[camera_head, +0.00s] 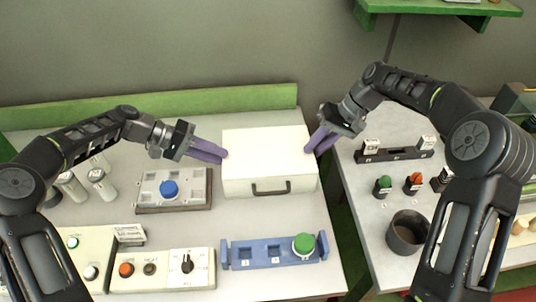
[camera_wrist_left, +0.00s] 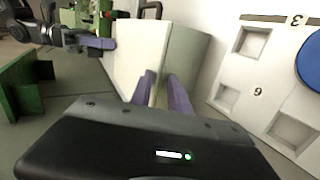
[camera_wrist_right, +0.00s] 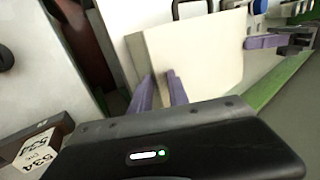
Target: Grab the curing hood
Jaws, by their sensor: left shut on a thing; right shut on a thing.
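The curing hood (camera_head: 266,142) is a cream-white box with a dark handle (camera_head: 271,188) on its front, standing at the back right of the left table. My left gripper (camera_head: 222,154) has its purple fingers at the hood's left side, shut on it near the top edge. My right gripper (camera_head: 310,148) has its purple fingers at the hood's right side, also shut on it. The left wrist view shows the hood (camera_wrist_left: 140,55) between the purple fingers. The right wrist view shows the hood (camera_wrist_right: 205,50) the same way. What is under the hood is hidden.
Left of the hood is a grey tray (camera_head: 148,190) with a blue knob (camera_head: 169,188). In front is a blue rack (camera_head: 262,252) with a green stopper (camera_head: 303,244). A control panel (camera_head: 165,270) is front left.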

